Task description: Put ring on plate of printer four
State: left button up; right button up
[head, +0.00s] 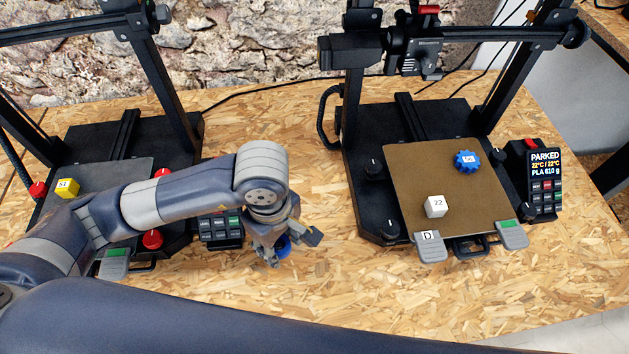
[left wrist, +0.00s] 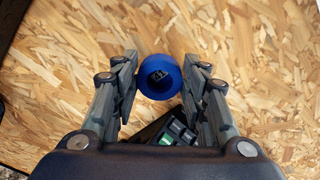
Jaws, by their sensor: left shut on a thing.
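My left gripper (head: 292,252) is shut on a blue ring (head: 284,244) over the bench between the two printers. In the left wrist view the blue ring (left wrist: 146,85) sits between the fingertips of the left gripper (left wrist: 160,78), with a small dark label showing in its hole. I cannot tell how high it is above the bench. The right printer has a brown plate (head: 407,175) with a tag "D" at its front edge. A white cube (head: 436,207) marked 22 and a blue gear (head: 467,161) stand on this plate. My right gripper is out of view.
The left printer has a grey plate (head: 138,170) with a yellow block (head: 66,188), partly behind my arm. A keypad (head: 221,228) stands beside it. The right printer's display (head: 545,162) reads PARKED. Grey clips (head: 512,234) sit at its plate's front. Bench between printers is mostly clear.

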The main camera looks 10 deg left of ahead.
pick_arm(q)
jog(key=shift+w, duration=0.35)
jog(key=w+a+p, duration=0.1)
jog(key=w, duration=0.3)
jog(key=w+a+f+p, duration=0.1)
jog(key=w+a, duration=0.1)
jog(key=w, duration=0.3)
jog(key=w+a+p, duration=0.1)
jog(key=w+a, duration=0.1)
jog(key=w, duration=0.3)
jog(key=shift+w+a+f, duration=0.1)
jog(key=shift+w+f, duration=0.05)
jog(key=shift+f, duration=0.1)
notch_tip(320, 180, down, 3)
jog(key=shift+r+p, duration=0.15)
jog(key=shift+p, duration=0.6)
jog(key=shift+f, duration=0.6)
jog(key=o, duration=0.3)
jog(key=shift+f, duration=0.1)
jog(key=o, duration=0.4)
jog(key=shift+o, duration=0.2)
